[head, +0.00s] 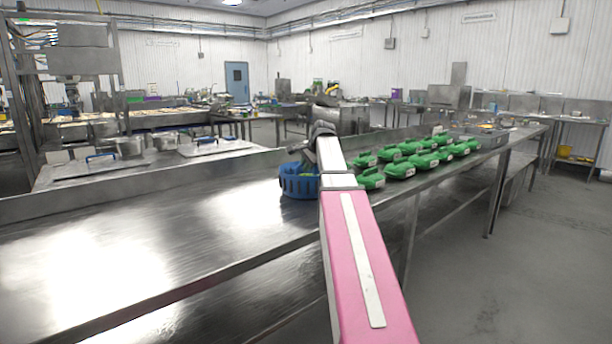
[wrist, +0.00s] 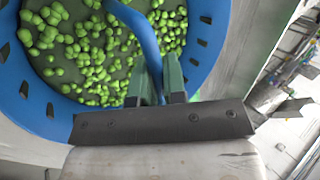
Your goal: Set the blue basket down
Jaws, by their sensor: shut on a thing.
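The blue basket (head: 300,186) is at the middle of the long steel table in the head view, partly hidden by my arm. In the wrist view the basket (wrist: 205,72) fills the upper left, with many small green round items (wrist: 95,60) inside. Its blue handle (wrist: 138,25) runs down between the fingers of my gripper (wrist: 156,85). My gripper is shut on the handle. In the head view the basket looks upright and at or just over the tabletop; I cannot tell whether its bottom touches.
The table's left part is clear. Steel pots (head: 130,148) stand on a counter behind it.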

